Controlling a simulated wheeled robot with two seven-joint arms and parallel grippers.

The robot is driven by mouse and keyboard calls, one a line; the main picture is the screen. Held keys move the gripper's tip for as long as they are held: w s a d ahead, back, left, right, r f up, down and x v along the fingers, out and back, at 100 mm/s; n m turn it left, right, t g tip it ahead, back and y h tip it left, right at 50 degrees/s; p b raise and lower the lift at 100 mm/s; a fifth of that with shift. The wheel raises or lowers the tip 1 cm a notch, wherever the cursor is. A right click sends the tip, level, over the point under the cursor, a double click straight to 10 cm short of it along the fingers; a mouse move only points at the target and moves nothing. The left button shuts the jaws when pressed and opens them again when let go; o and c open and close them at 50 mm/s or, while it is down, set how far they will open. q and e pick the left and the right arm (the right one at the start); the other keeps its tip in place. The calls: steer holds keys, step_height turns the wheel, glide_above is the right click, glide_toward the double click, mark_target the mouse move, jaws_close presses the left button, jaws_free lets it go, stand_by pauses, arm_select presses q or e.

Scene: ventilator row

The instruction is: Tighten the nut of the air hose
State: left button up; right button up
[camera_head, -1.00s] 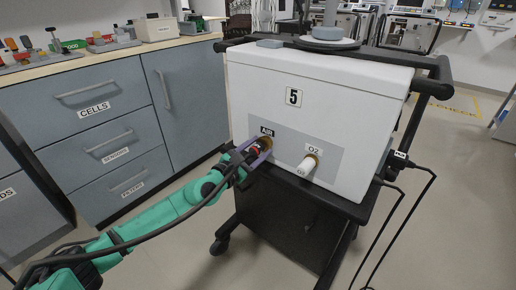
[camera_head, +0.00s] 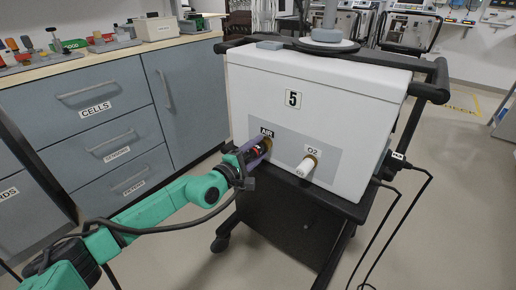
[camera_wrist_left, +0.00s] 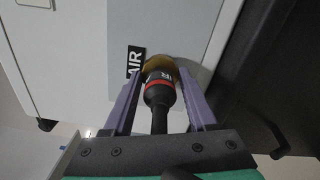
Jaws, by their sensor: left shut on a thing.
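The air hose nut (camera_wrist_left: 160,90), black with a red ring and white lettering, sits at the brass AIR port (camera_wrist_left: 162,65) in the left wrist view. The black hose (camera_wrist_left: 159,120) runs back from it between my fingers. My left gripper (camera_head: 262,148) is at the AIR port on the white ventilator (camera_head: 295,125), and it also shows in the left wrist view (camera_wrist_left: 158,92). Its two purple fingers are on either side of the nut, shut on it. Whether the nut is fully seated cannot be seen. My right gripper is not in view.
The O2 port with its white fitting (camera_head: 306,167) is just right of the AIR port. The ventilator stands on a black cart (camera_head: 290,225) with cables at its right. A drawer cabinet (camera_head: 95,120) is at the left. Open floor (camera_head: 440,180) lies at the right.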

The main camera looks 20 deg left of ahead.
arm_select(q)
steer(key=shift+m, duration=0.4)
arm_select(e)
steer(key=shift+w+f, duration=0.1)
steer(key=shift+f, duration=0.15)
arm_select(q)
steer(key=o, duration=1.4)
steer(key=shift+f, duration=0.1)
steer(key=shift+s+a, duration=0.2)
steer(key=shift+s, duration=0.1)
steer(key=p+v, duration=0.4)
steer(key=v, duration=0.9)
steer(key=shift+s+a, duration=0.15)
steer(key=shift+s, duration=0.25)
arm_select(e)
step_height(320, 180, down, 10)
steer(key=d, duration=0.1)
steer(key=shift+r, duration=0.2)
